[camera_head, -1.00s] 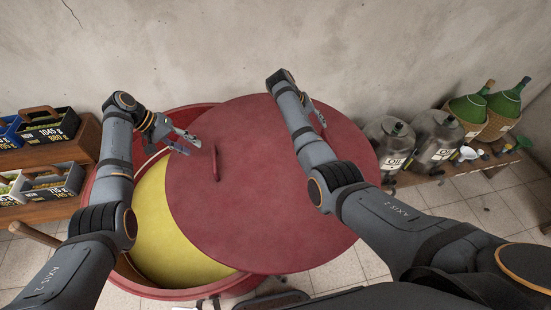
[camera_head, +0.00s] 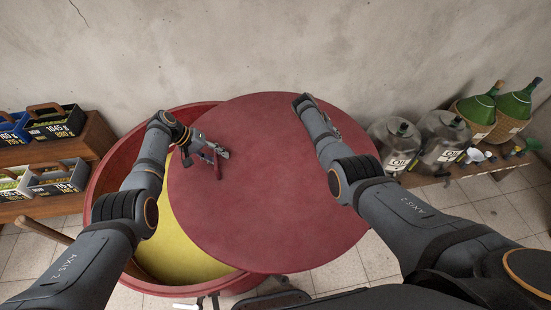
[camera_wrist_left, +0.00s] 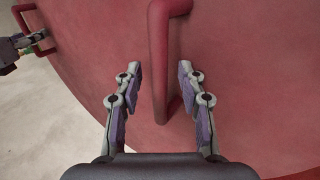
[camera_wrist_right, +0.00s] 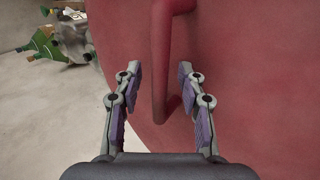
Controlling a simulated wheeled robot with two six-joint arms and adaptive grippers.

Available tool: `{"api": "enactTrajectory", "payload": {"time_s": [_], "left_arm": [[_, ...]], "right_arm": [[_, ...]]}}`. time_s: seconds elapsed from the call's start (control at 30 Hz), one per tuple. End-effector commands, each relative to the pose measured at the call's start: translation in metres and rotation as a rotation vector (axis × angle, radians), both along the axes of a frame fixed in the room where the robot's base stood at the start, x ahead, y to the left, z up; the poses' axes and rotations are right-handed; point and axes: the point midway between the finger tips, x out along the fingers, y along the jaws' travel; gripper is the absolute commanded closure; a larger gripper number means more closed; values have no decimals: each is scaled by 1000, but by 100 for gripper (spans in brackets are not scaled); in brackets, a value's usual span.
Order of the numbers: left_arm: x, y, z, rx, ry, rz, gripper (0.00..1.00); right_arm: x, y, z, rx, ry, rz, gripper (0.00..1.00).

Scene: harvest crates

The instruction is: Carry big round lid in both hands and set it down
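The big round red lid (camera_head: 265,215) lies over the right part of a round red tub (camera_head: 98,213). Yellow contents (camera_head: 190,245) show at the tub's left. My left gripper (camera_head: 220,155) is at the lid's left handle (camera_head: 218,168). In the left wrist view that handle (camera_wrist_left: 160,60) stands between the open fingers (camera_wrist_left: 165,88), with gaps on both sides. In the right wrist view the other handle (camera_wrist_right: 160,70) stands between my right gripper's open fingers (camera_wrist_right: 160,88). In the head view my right arm mostly hides that handle and gripper.
Glass oil jugs (camera_head: 395,145) and green bottles (camera_head: 515,103) stand on a low shelf at the right. Crates (camera_head: 55,122) stand on a wooden shelf (camera_head: 95,138) at the left. A wooden stick (camera_head: 45,231) leans out of the tub. A plain wall is behind.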

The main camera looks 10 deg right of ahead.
Motion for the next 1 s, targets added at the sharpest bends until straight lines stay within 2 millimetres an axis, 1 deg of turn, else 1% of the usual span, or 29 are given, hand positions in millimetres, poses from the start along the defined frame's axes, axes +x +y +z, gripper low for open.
{"api": "enactTrajectory", "payload": {"time_s": [0.1,0.4,0.9,0.93,1.0], "left_arm": [[0,0,0,0,0,0,60],[0,0,0,0,1,1,100],[0,1,1,0,0,0,100],[2,0,4,-2,-6,0,100],[2,0,5,-2,-6,0,100]], "right_arm": [[0,0,0,0,0,0,60],[0,0,0,0,0,0,100],[0,0,1,0,0,0,100],[2,0,4,-3,-6,0,100],[2,0,5,-3,-6,0,100]]}}
